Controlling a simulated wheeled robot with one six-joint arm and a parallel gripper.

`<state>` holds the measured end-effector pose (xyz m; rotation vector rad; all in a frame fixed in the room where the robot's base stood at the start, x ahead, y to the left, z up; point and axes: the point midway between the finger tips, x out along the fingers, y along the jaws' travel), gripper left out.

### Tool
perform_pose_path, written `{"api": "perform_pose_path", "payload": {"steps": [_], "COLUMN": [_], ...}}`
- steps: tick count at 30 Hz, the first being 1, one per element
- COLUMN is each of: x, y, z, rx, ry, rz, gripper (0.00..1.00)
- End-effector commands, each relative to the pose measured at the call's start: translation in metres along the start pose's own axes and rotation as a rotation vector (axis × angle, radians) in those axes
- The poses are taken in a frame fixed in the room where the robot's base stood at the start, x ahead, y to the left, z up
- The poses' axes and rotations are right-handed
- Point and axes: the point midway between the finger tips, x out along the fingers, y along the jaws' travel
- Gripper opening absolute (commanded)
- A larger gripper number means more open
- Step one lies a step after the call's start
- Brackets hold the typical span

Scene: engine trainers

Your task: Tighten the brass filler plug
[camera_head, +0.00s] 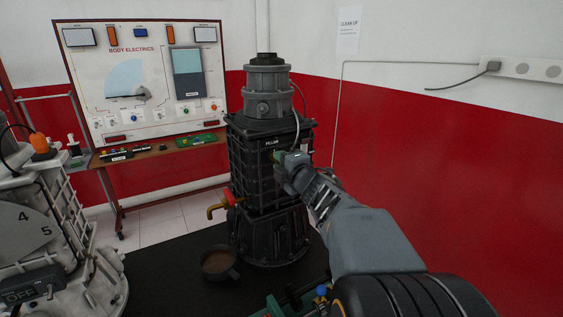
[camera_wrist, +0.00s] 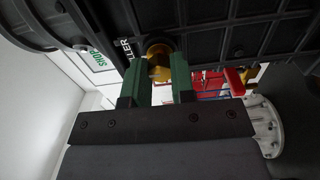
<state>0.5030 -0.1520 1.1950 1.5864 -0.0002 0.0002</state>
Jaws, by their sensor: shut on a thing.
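The brass filler plug (camera_wrist: 158,60) sits in a round dark port on the side of the black ribbed housing (camera_wrist: 225,35), beside a label partly reading "FILLER". My gripper (camera_wrist: 160,75) has its two green fingers shut on the plug, one on each side. In the head view my gripper (camera_head: 279,156) reaches the right part of the front of the black housing (camera_head: 250,175), just below the "FILLER" label (camera_head: 272,142). The plug itself is hidden there behind my gripper.
A red-handled brass tap (camera_head: 228,200) sticks out low on the housing. A dark cup of brown liquid (camera_head: 219,262) stands on the black bench (camera_head: 165,280). A grey machine (camera_head: 40,235) stands at left. A "BODY ELECTRICS" board (camera_head: 140,75) is behind.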

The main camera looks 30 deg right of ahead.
Motion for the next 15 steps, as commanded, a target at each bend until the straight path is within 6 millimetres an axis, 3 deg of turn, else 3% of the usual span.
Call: {"api": "perform_pose_path", "payload": {"steps": [6,7,15], "x": [0.0001,0.0001,0.0001], "y": [-0.0006,-0.0007,-0.0003], "z": [-0.0003,-0.0003,-0.0001], "rx": [0.001,0.001,0.0], "ry": [0.001,0.001,0.0], "rz": [-0.001,-0.001,-0.001], "gripper": [0.0,0.25,0.49]}}
